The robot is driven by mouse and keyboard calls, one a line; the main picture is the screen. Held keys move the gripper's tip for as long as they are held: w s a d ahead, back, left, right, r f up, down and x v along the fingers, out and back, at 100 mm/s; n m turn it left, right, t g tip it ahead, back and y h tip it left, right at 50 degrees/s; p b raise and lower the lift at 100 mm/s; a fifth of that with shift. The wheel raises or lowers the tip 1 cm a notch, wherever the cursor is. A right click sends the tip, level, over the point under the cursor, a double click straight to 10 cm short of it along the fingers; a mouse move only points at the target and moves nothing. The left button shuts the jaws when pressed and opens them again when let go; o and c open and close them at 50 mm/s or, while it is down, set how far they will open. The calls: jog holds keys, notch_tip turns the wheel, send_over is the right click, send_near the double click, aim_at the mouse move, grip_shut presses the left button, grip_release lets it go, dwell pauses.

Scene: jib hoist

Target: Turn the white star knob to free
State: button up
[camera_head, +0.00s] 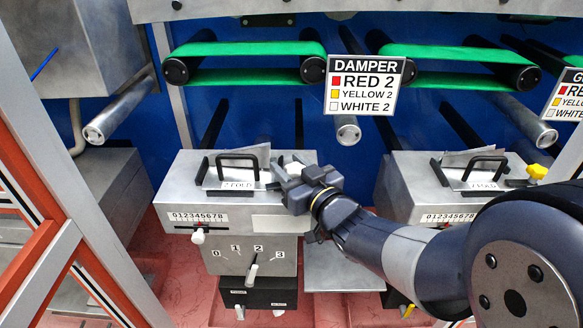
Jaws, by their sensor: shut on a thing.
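My gripper (284,172) reaches in from the right over the right end of the top of the left grey box (225,200). Its fingers are shut beside the black handle and the "2 FOLD" label. A pale piece shows between the fingers, at the place matching the yellow star knob on the right box; I take it as the white star knob (293,168). The gripper hides most of it, so its turn position and any marking by it cannot be read.
The right grey box (432,190) carries a yellow star knob (537,171). A black handle (238,158) stands left of my gripper. Below are a white slider knob (198,236) and a 0–3 lever (252,272). The DAMPER sign (364,84) hangs above. An orange frame stands left.

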jog(key=n+g+y+p, duration=0.1)
jog(key=n+g+y, duration=0.1)
jog(key=n+g+y+p, duration=0.1)
jog(key=y, duration=0.1)
jog(key=shift+s+a+r+n+g+y, duration=0.15)
jog(key=shift+n+g+y, duration=0.15)
jog(key=shift+n+g, duration=0.1)
jog(key=n+g+y+p, duration=0.1)
jog(key=n+g+y, duration=0.1)
jog(key=g, duration=0.1)
jog(key=n+g+y+p, duration=0.1)
jog(key=g, duration=0.1)
jog(key=shift+s+a+n+p, duration=0.2)
jog(key=shift+s+n+p, duration=0.05)
jog(key=shift+n+p, duration=0.1)
jog(key=n+g, duration=0.1)
jog(key=n+g+p, duration=0.1)
jog(key=g, duration=0.1)
jog(key=n+g+y, duration=0.1)
jog(key=g, duration=0.1)
jog(key=shift+s+a+n+p, duration=0.1)
jog(key=shift+s+n+p, duration=0.2)
jog(key=shift+p, duration=0.1)
jog(key=shift+s+n+g+p, duration=0.15)
jog(key=shift+n+g+p, duration=0.2)
jog(key=shift+n+g, duration=0.9)
jog(key=shift+s+n+g+p, duration=0.15)
jog(key=shift+n+g+p, duration=0.35)
jog(key=shift+g, duration=1.35)
jog(key=shift+n+g+h, duration=0.3)
